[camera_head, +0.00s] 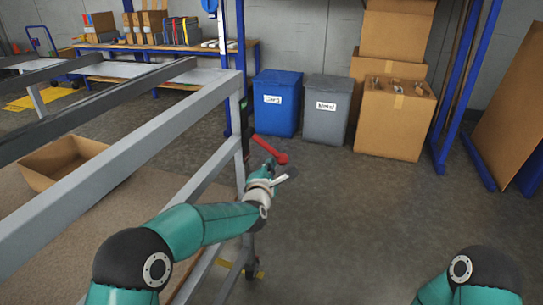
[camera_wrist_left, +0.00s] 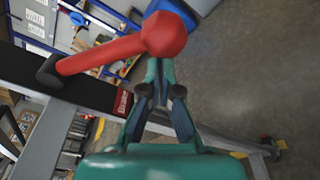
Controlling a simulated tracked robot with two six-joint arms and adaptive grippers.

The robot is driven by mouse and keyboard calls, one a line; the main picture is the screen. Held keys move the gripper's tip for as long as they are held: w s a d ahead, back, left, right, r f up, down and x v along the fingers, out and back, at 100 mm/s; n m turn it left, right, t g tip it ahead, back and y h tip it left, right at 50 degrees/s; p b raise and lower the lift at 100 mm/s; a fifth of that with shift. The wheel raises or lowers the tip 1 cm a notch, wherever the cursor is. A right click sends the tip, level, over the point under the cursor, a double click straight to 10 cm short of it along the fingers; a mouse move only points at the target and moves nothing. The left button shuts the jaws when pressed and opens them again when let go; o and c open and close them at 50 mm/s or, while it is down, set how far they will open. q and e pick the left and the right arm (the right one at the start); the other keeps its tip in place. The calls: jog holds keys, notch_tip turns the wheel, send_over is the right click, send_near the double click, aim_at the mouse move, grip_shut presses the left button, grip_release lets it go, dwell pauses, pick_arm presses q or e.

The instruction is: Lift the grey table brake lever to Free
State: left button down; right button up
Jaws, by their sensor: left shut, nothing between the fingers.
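The brake lever is a red bar with a round red knob (camera_head: 281,159) at its end, on the right-hand leg of the grey table frame (camera_head: 150,150). In the left wrist view the lever (camera_wrist_left: 105,52) runs from a dark pivot at left up to the large knob at right. My left gripper (camera_head: 267,168) is at the knob, with its fingers (camera_wrist_left: 160,78) shut and empty. In the wrist view the fingertips are just below the knob; I cannot tell whether they touch. A small red label (camera_wrist_left: 124,102) sits beside the lever, its text unreadable. My right gripper is out of view.
A blue bin (camera_head: 278,112) and a grey bin (camera_head: 325,120) stand behind, beside stacked cardboard boxes (camera_head: 395,120). An open cardboard box (camera_head: 62,165) is seen through the frame at left. The floor right of the frame is clear.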

pick_arm(q)
jog(key=shift+s+d+r, duration=0.2)
jog(key=shift+d, duration=0.2)
